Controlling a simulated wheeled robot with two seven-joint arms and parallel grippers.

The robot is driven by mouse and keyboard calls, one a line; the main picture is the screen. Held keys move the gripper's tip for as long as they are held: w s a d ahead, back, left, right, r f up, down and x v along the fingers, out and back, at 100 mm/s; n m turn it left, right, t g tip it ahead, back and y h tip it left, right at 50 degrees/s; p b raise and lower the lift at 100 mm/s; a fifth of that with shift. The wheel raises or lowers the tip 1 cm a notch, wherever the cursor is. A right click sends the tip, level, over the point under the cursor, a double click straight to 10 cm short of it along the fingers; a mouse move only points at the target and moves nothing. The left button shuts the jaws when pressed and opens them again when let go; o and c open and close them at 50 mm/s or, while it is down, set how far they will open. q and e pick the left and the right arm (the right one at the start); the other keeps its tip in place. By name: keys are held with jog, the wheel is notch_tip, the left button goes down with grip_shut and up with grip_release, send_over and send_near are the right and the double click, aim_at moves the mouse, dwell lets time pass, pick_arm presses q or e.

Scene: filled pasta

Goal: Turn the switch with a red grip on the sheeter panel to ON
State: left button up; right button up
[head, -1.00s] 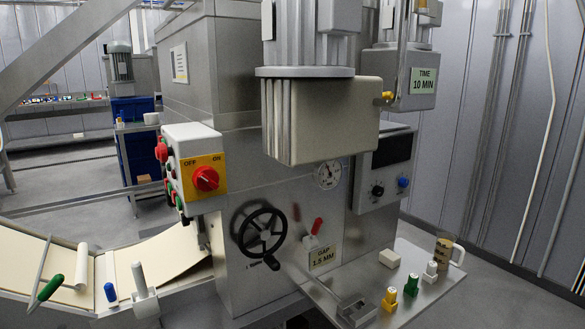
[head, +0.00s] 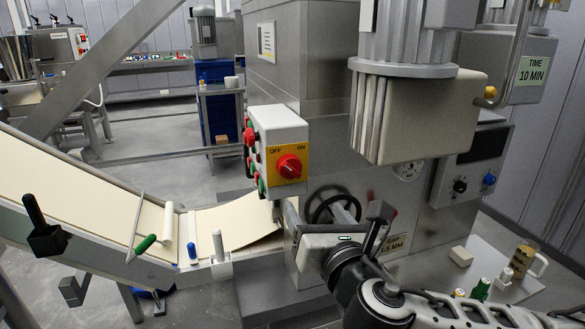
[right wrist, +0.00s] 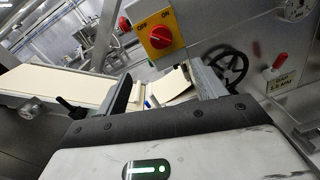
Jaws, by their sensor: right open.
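The switch with a red grip (head: 289,166) sits on a yellow plate on the front of a white control box (head: 277,127). OFF is printed at the plate's upper left and ON at its upper right. The grip's exact angle is hard to tell. In the right wrist view the red grip (right wrist: 160,37) lies ahead, above the fingers. My right gripper (head: 333,214) is open and empty, below and to the right of the switch, apart from it. It also shows in the right wrist view (right wrist: 166,82). My left gripper is not in view.
Red and green buttons line the box's left side. A black handwheel (head: 332,207) is partly hidden behind my right gripper. A beige motor housing (head: 420,110) overhangs at right. The dough conveyor (head: 90,205) slopes in from the left. A side shelf holds a jug (head: 524,262) and small bottles.

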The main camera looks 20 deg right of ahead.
aim_at(292, 171)
jog(key=w, duration=0.5)
jog(key=w+p, duration=0.1)
jog(key=w, duration=0.4)
jog(key=w+p, duration=0.1)
jog(key=w, duration=0.4)
jog(key=shift+w+d, duration=0.3)
jog(key=shift+w, duration=0.1)
jog(key=c, duration=1)
